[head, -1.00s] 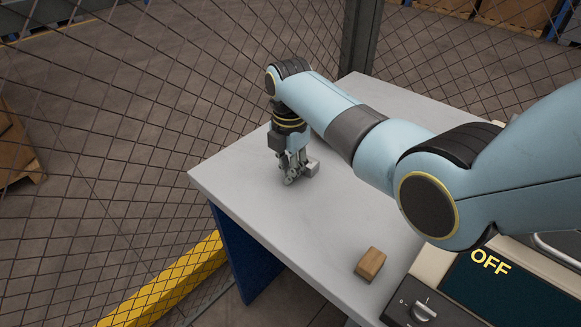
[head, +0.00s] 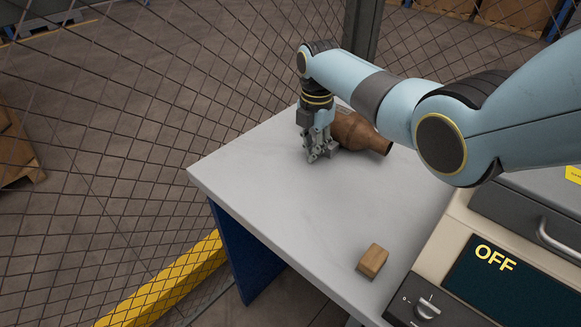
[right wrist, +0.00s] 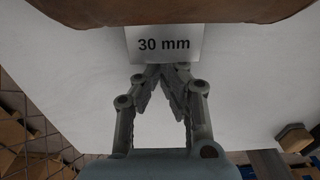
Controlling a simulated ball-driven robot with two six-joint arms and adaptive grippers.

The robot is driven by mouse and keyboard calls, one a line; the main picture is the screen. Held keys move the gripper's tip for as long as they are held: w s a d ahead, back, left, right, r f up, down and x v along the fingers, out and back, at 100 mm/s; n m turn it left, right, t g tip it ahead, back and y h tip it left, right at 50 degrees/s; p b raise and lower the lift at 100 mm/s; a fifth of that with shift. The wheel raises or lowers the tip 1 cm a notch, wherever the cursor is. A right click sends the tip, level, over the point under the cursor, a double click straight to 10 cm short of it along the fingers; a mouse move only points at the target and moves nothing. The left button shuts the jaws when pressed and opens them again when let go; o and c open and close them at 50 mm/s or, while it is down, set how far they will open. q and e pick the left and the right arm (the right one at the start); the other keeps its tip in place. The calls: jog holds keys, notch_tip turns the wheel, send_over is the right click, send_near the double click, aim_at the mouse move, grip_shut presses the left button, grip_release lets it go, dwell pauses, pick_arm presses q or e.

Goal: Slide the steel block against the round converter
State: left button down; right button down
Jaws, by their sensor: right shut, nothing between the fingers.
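The steel block (right wrist: 163,44) is a light grey piece marked "30 mm" in the right wrist view. In the head view it is a small grey shape (head: 334,147) beside my right gripper (head: 314,156). The round converter (head: 357,130) is a brown, rusty body lying on the table, partly behind my arm. In the right wrist view its brown side (right wrist: 170,12) meets the block's far edge; I cannot tell whether they touch. My right gripper (right wrist: 160,70) is shut and empty, its fingertips at the block's near edge. My left gripper is not in view.
A small wooden block (head: 372,261) lies near the table's front edge. A beige machine with an "OFF" display (head: 497,262) and a knob stands at the right. The pale table (head: 260,190) is clear at left and middle. Mesh fencing runs behind and left.

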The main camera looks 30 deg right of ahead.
aim_at(302, 166)
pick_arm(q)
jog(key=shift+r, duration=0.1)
pick_arm(e)
jog(key=shift+a, duration=0.1)
